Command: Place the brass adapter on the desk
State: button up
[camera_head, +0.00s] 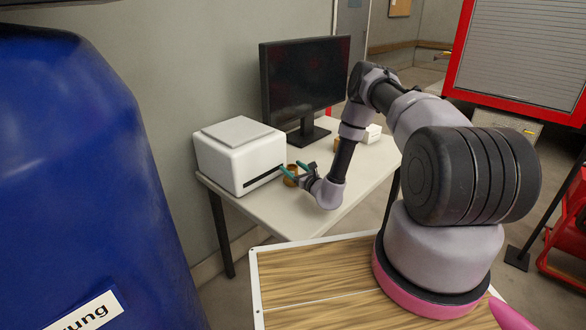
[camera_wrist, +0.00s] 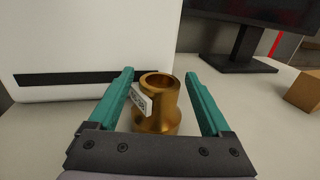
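The brass adapter (camera_wrist: 158,108) is a gold-brown hollow piece with a flared base and a small white tag. It stands upright on the white desk (camera_wrist: 268,98), in front of the white box-shaped device. In the head view the adapter (camera_head: 291,174) shows partly behind the fingers, beside the device. My gripper (camera_wrist: 164,82) has its two teal fingers apart, one on each side of the adapter, with gaps visible between. In the head view my gripper (camera_head: 293,170) is low over the desk (camera_head: 285,213). The adapter's lower edge is partly hidden by my gripper.
The white device (camera_head: 240,155) stands close on the left. A black monitor (camera_head: 303,75) stands behind. A small brown box (camera_wrist: 305,92) lies to the right, and a white item (camera_head: 372,133) is near the far end. The desk's front middle is clear. A blue barrel (camera_head: 85,170) is at far left.

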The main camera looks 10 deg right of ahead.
jog(key=shift+r, duration=0.1)
jog(key=shift+s+d, duration=0.15)
jog(key=shift+s, duration=0.1)
jog(key=v, duration=1.1)
jog(key=shift+s, duration=0.2)
jog(key=s+a+r+n+g+y, duration=0.1)
jog(key=a+r+n+g+y, duration=0.3)
jog(key=r, duration=0.5)
jog(key=s+a+r+n+g+y, duration=0.1)
jog(key=a+r+n+g+y, duration=0.3)
jog(key=r, duration=0.5)
jog(key=s+a+r+n+g+y, duration=0.1)
jog(key=a+r+n+g+y, duration=0.15)
jog(key=r+n, duration=0.5)
jog(key=s+r+n+g+h, duration=0.7)
jog(key=s+r+n+h, duration=0.15)
jog(key=s+r, duration=0.85)
jog(key=s+d+r+n+t+h, duration=0.3)
jog(key=s+d+r+t+h, duration=0.3)
jog(key=d, duration=0.6)
jog(key=s+r+t, duration=0.2)
jog(key=s, duration=0.1)
jog(key=shift+s+r+h, duration=0.2)
jog(key=shift+s+h, duration=0.1)
jog(key=shift+h, duration=0.1)
